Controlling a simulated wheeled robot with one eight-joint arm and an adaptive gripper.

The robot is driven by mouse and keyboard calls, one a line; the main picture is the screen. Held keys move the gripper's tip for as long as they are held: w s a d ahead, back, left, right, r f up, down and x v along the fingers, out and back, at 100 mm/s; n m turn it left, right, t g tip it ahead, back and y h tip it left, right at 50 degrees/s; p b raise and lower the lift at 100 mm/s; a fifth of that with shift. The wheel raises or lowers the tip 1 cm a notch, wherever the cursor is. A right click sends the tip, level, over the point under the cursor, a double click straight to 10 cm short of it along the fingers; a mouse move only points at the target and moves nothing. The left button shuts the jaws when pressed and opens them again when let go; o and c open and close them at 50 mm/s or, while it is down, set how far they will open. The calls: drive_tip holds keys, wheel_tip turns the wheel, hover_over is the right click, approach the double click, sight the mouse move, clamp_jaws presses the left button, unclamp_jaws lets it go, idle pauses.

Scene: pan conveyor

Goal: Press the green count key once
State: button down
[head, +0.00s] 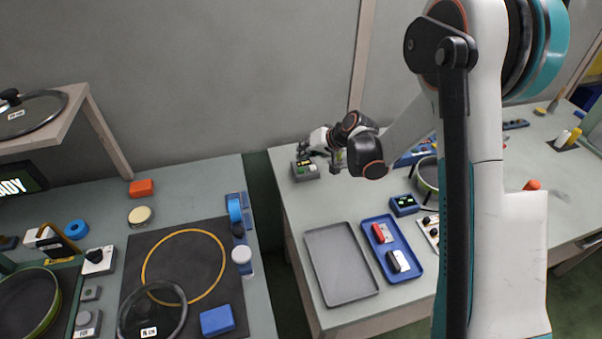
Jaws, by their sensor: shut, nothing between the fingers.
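A small grey box with a dark top and a small lit display (306,171) stands near the back left corner of the right-hand table. My gripper (309,151) is just above and behind this box, small in the picture, with its fingers shut and empty. I cannot tell whether its tips touch the box. A green key cannot be made out on the box; the gripper may hide it. A dark blue box with green lit marks (404,204) stands further right on the same table, apart from my gripper.
The left-hand table (188,205) stands across a gap.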

sight(303, 168)
drive_tip(key=shift+f+b, duration=0.75)
drive_tip(key=shift+f, duration=0.5)
drive_tip(key=shift+f, duration=0.15)
idle(0.4)
drive_tip(key=shift+f+b, duration=0.3)
drive_tip(key=shift+b, duration=0.2)
drive_tip(key=shift+f+b, duration=0.4)
idle(0.6)
drive_tip(key=shift+r, duration=0.1)
drive_tip(key=shift+r+p, duration=0.45)
drive_tip(key=shift+r, duration=0.3)
drive_tip(key=shift+r, duration=0.15)
drive_tip(key=shift+r+p, duration=1.35)
drive_tip(key=shift+r, duration=1.05)
